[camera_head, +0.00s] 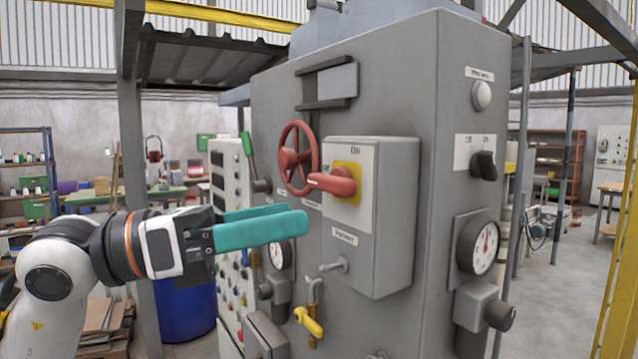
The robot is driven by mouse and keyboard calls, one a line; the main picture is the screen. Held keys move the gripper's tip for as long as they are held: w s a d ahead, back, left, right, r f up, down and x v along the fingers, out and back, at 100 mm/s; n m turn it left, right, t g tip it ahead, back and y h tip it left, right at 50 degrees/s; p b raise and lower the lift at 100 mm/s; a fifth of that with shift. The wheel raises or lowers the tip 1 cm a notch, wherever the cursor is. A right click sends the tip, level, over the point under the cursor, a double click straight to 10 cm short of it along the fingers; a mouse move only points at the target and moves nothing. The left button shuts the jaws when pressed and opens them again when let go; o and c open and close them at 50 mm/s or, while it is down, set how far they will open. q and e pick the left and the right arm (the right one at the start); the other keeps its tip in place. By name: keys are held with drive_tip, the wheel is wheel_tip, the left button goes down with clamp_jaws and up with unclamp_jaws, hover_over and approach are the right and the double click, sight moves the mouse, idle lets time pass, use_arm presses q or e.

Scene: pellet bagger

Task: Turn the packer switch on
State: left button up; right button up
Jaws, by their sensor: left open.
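A grey control box (377,230) juts from the front of the large grey machine cabinet. It carries a red rotary handle (334,183) on a yellow plate, the handle pointing left. A small label (345,236), which seems to read "Packer", sits low on the box. A small grey toggle lever (335,265) sticks out below that label, tilted to the left. I cannot tell whether it is on or off. My left gripper (292,219) has teal fingers pointing right, to the left of the box and above the lever. It is open, empty and touches nothing visible. My right gripper is not in view.
A red handwheel (296,158) is just above my left gripper, and a yellow valve handle (308,322) is below. A black selector knob (484,165) and a gauge (486,248) are on the cabinet's right face. A blue drum (187,308) stands behind my left arm.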

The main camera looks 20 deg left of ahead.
sight(323, 184)
use_arm(q)
drive_tip(key=w+a+r+n+t+y, duration=0.1)
drive_tip(key=a+r+n+t+y, duration=0.1)
drive_tip(key=a+t+y, duration=0.3)
drive_tip(key=shift+g, duration=0.7)
drive_tip(key=p+x, duration=0.5)
drive_tip(key=x, duration=0.6)
drive_tip(key=shift+w+a, duration=0.15)
drive_tip(key=shift+a, duration=0.1)
drive_tip(key=shift+w+d+f, duration=0.1)
drive_tip(key=shift+w+d, duration=0.1)
drive_tip(key=shift+w, duration=0.05)
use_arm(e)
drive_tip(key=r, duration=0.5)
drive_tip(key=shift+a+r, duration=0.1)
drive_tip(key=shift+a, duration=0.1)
use_arm(q)
drive_tip(key=shift+c, duration=0.4)
drive_tip(key=c, duration=0.9)
